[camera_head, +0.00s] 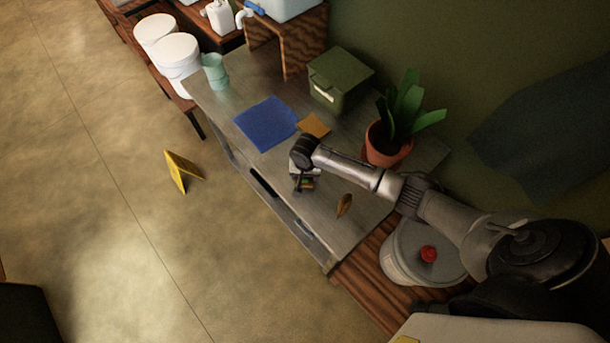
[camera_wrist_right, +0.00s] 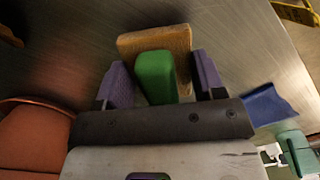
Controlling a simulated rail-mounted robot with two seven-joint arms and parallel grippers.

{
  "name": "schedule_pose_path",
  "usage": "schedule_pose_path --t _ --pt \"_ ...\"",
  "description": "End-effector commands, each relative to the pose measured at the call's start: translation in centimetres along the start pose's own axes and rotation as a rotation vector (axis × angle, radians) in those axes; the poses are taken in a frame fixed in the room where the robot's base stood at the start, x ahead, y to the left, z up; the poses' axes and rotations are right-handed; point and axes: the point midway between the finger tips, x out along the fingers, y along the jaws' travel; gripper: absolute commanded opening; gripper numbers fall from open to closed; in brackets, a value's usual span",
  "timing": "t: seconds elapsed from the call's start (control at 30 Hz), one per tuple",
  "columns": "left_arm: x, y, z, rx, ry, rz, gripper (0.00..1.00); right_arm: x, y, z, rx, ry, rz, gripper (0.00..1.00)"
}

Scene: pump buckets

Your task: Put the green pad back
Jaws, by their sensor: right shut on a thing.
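The green pad (camera_wrist_right: 156,76) shows between the fingers of my right gripper (camera_wrist_right: 160,80) in the wrist view. A tan block (camera_wrist_right: 182,42) lies right against its far side; I cannot tell whether the two are joined. My right gripper (camera_head: 303,184) is shut on the pad over the grey table (camera_head: 240,90), near its front edge. In the head view only a small green and orange bit shows at the fingertips. Whether it touches the tabletop is unclear. My left gripper is not in view.
A blue cloth (camera_head: 266,123), an orange-tan square (camera_head: 314,125), a green box (camera_head: 340,78), a potted plant (camera_head: 388,146) and a brown leaf-like thing (camera_head: 344,205) are on the table. A teal cup (camera_head: 215,72) stands at its far left corner. A yellow floor sign (camera_head: 180,171) stands on open floor.

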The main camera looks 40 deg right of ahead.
Motion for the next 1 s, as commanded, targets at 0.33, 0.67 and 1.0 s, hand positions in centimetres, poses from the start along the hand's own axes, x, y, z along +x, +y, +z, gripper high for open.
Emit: schedule_pose_path --t 0.33,0.67,1.0 --pt "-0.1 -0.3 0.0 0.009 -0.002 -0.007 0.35 1.6 0.0 -0.1 0.001 0.001 -0.001 0.33" --pt "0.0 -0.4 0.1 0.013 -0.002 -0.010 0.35 1.9 0.0 0.0 0.001 0.001 -0.001 0.68" --pt "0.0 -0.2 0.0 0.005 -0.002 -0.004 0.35 1.9 0.0 0.0 0.001 0.001 -0.001 0.89"
